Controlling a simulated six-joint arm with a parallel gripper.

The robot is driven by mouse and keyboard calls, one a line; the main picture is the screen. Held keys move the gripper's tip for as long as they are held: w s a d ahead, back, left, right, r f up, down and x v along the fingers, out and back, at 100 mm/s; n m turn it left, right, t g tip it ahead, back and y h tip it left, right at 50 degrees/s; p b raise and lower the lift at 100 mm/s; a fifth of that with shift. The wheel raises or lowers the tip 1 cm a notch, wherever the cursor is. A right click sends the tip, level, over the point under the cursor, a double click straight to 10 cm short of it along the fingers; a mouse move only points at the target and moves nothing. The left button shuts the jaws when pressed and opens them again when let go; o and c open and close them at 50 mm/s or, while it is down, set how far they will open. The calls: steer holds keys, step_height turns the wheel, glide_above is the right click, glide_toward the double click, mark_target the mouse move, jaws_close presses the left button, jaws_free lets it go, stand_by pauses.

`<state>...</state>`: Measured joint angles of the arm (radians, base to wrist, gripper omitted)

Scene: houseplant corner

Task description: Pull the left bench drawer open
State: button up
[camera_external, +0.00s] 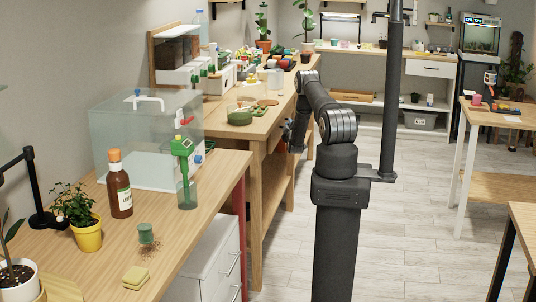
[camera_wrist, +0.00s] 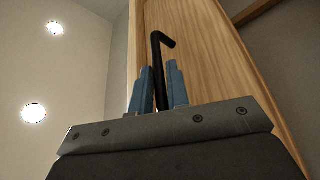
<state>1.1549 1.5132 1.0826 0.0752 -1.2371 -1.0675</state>
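The wooden front of a bench drawer (camera_wrist: 207,45) fills the middle of the wrist view. A black bar handle (camera_wrist: 159,65) with a bent end stands out on it. My gripper (camera_wrist: 161,85) has its two blue fingers one on each side of the handle, with narrow gaps visible between fingers and bar. In the external view my gripper (camera_external: 290,132) is at the front of the long wooden bench (camera_external: 262,124), partly hidden by my arm. The drawer's full outline is hidden there, so I cannot tell how far it stands out.
The bench top holds a green bowl (camera_external: 240,116), pots and a shelf rack. A nearer table (camera_external: 185,232) carries a clear tank (camera_external: 130,130), a brown bottle (camera_external: 119,190) and a yellow plant pot (camera_external: 87,235). The tiled floor right of the bench is open.

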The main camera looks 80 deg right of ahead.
jaws_close()
steer(key=s, duration=2.6)
steer(key=shift+s, duration=0.35)
steer(key=shift+o, duration=2.4)
jaws_free()
steer(key=shift+a, duration=0.1)
